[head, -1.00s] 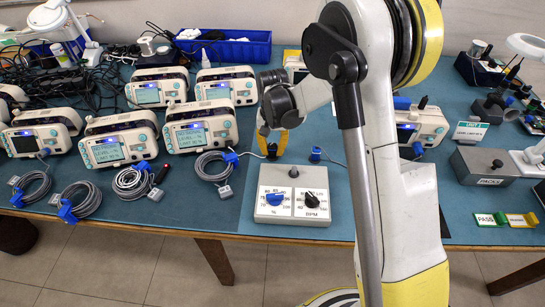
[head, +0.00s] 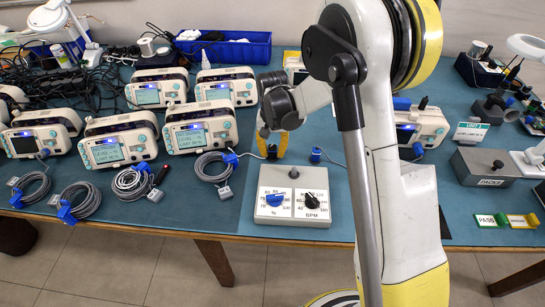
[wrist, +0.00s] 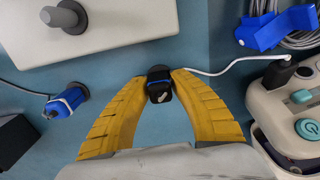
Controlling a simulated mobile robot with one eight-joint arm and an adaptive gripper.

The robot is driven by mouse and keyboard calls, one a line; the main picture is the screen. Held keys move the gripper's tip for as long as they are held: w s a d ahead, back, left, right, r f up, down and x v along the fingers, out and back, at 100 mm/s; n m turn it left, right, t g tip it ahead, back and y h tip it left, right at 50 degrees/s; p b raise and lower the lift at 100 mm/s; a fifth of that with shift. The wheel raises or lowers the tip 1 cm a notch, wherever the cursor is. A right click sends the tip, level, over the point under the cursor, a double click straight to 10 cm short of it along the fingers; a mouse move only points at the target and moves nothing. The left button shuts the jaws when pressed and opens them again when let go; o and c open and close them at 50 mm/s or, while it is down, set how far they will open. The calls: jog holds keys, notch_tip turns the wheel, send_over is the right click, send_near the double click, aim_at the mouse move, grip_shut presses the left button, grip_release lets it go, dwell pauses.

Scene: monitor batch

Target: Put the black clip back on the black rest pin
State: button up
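My gripper (wrist: 160,82) has yellow fingers, and their tips meet the two sides of the black clip (wrist: 159,92), which has a blue band. It also shows as a small dark shape between the fingers in the head view (head: 272,150). A dark round shape (wrist: 161,72), seemingly the black rest pin's base, lies right behind the clip in the wrist view. The clip and fingers hide most of it, so I cannot tell whether the clip sits on the pin. A white cable (wrist: 222,70) runs right from the clip.
A blue clip (wrist: 62,106) sits at another round pin to the left. The grey dial box (head: 292,212) with its knob stands close in front. A monitor (wrist: 290,105) and a coiled cable with a blue clip (wrist: 270,30) are at the right in the wrist view.

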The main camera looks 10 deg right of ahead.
aim_at(273, 147)
jog(key=shift+o, duration=0.2)
notch_tip(273, 147, up, 12)
jog(key=s+d+r+n+t, duration=0.2)
jog(key=s+r+t, duration=0.1)
jog(key=s+r, duration=0.8)
jog(key=s+d+f+n+t, duration=0.1)
jog(key=s+t, duration=0.3)
jog(key=s, duration=0.9)
jog(key=shift+d+f+n, duration=0.3)
jog(key=shift+d+f, duration=0.05)
jog(key=shift+f, duration=0.3)
dwell(0.3)
